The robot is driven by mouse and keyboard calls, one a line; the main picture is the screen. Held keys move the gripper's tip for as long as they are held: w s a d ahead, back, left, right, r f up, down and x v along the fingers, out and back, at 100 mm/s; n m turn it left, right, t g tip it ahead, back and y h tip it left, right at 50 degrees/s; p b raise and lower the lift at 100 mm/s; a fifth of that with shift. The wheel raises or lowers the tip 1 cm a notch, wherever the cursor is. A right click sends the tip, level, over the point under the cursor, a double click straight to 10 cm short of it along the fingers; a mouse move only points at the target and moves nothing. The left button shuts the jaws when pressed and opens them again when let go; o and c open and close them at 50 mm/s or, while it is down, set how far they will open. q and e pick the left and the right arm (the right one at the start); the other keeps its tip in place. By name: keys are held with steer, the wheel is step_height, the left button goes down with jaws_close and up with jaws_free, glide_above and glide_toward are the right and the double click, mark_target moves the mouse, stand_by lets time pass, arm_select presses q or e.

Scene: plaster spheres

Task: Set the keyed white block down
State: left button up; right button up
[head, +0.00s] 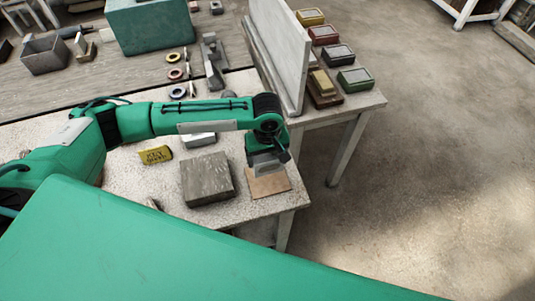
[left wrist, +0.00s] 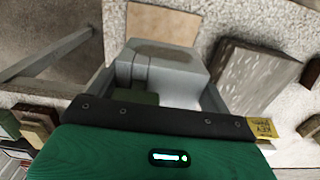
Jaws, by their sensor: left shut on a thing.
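My left gripper (head: 267,168) hangs at the right front part of the table, above a tan square pad (head: 270,186). It is shut on the keyed white block (left wrist: 165,70), which looks pale grey and stepped in the left wrist view. The pad (left wrist: 163,24) shows just beyond the block there. I cannot tell whether the block touches the pad. In the head view the gripper hides most of the block. My right gripper is not in view.
A dark grey slab (head: 207,178) lies just left of the pad. A yellow lettered piece (head: 156,155) and a pale block (head: 198,139) lie behind it. An upright white panel (head: 280,50) stands behind my gripper, with several coloured boxes (head: 323,34) to its right. The table's right edge is close.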

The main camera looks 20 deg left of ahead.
arm_select(q)
steer(key=shift+d+r+p, duration=0.1)
steer(key=shift+r+p, duration=0.1)
steer(key=shift+p, duration=0.45)
step_height(320, 180, down, 4)
steer(key=shift+b, duration=0.55)
steer(key=shift+f, duration=0.95)
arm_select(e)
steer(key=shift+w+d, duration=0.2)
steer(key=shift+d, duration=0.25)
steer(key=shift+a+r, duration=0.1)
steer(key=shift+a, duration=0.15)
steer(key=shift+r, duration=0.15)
arm_select(q)
steer(key=shift+p, duration=0.45)
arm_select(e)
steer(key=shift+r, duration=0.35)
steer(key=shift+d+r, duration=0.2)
arm_select(q)
steer(key=shift+p, duration=0.55)
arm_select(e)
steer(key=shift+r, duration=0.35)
